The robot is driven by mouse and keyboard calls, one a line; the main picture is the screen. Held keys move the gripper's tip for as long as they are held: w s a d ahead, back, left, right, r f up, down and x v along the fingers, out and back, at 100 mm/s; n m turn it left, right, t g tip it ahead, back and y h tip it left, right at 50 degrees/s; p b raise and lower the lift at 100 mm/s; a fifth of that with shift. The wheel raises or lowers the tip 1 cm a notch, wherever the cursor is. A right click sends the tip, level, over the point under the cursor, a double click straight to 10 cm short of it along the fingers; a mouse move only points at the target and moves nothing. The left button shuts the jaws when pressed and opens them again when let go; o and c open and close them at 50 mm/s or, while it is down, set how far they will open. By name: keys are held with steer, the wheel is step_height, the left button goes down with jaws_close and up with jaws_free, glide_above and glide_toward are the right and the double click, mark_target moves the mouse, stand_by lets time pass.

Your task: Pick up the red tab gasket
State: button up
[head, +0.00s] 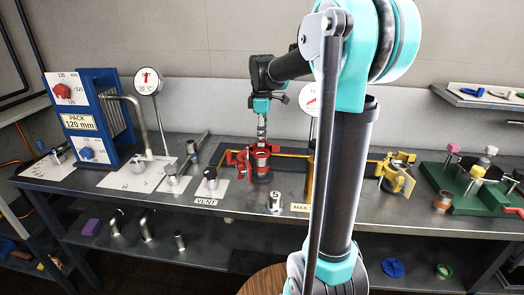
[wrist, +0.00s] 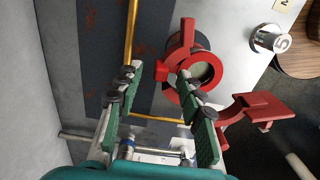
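I cannot make out a red tab gasket for certain in either view. A red open clamp fitting (head: 261,158) with a round mouth stands on the bench below my gripper (head: 262,128). In the wrist view the red fitting (wrist: 187,70) lies just beyond the right finger, with its ring opening facing me. A red hinged flap (wrist: 256,106) sticks out to its right. My gripper (wrist: 155,82) is open, its two green-padded fingers wide apart, with nothing between them. It hangs above the bench, apart from the fitting as far as I can see.
A wall shelf (head: 460,98) at the upper right holds small flat pieces, one blue (head: 474,91). A yellow clamp fitting (head: 398,177) and a green rack (head: 462,190) stand on the right. A metal numbered cap (head: 275,202) stands near the front. A blue plate pack (head: 82,115) stands left.

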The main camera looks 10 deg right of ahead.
steer(key=shift+f, duration=0.4)
jaws_close()
steer(key=shift+r, duration=0.15)
